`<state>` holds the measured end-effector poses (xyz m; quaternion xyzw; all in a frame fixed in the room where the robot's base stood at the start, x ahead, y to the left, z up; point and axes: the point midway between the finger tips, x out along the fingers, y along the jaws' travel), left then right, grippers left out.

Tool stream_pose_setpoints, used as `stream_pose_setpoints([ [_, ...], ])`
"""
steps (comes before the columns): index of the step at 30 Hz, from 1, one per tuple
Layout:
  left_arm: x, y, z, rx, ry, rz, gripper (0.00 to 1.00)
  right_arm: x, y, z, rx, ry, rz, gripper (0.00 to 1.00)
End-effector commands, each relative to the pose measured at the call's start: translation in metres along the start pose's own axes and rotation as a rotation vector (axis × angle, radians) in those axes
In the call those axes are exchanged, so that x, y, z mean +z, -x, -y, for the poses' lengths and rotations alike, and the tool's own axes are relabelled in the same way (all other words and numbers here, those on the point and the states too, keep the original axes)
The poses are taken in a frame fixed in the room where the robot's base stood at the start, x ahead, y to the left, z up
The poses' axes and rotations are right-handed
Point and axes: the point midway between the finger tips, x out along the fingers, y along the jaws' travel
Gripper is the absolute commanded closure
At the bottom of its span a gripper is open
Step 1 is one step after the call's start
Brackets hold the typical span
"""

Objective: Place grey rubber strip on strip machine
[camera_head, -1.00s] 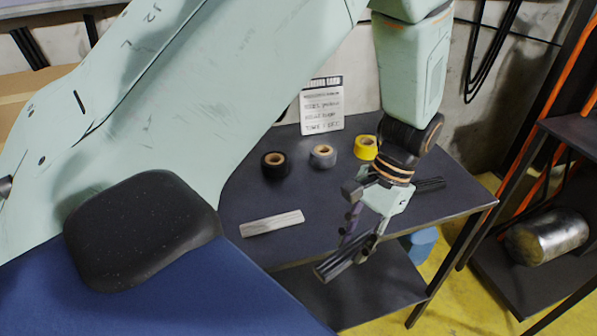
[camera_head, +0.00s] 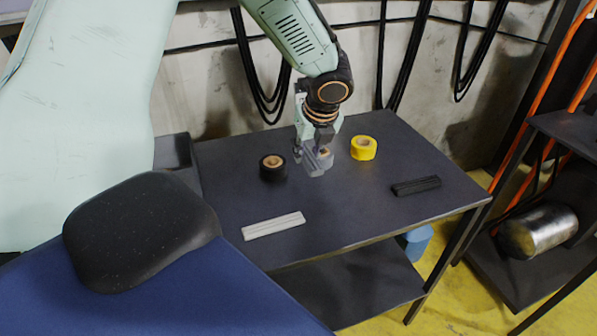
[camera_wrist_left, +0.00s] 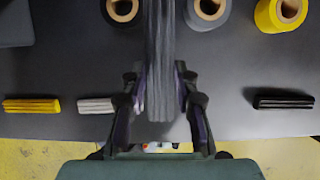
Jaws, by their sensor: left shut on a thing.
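My left gripper (camera_head: 316,163) points down over the back of the dark table (camera_head: 340,215), beside the rolls. In the left wrist view, the left gripper (camera_wrist_left: 160,95) is shut on a grey rubber strip (camera_wrist_left: 160,60). The strip runs lengthwise between its fingers and past the top edge of that view. In the head view the strip is hard to make out. A dark box-like block (camera_head: 174,152) stands at the table's left end, partly behind my arm; I cannot tell whether it is the strip machine. My right gripper is out of view.
A black roll (camera_head: 272,167), a grey roll (camera_wrist_left: 208,10) and a yellow roll (camera_head: 363,148) stand along the back. A whitish strip (camera_head: 273,226), a black strip (camera_head: 416,186) and a yellow strip (camera_wrist_left: 31,105) lie nearer the front. The table's middle is clear.

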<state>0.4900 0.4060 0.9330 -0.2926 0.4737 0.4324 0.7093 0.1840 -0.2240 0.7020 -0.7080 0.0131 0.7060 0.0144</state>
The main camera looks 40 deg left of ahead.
Motion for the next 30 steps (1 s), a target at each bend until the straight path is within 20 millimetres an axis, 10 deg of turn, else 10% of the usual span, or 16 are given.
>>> stream_pose_setpoints([
  [21,-0.037,-0.088,-0.002,0.002,-0.007,0.0,1.0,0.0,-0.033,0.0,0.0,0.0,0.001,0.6],
  [30,-0.037,-0.09,-0.001,0.0,-0.005,0.0,1.0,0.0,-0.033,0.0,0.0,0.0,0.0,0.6],
])
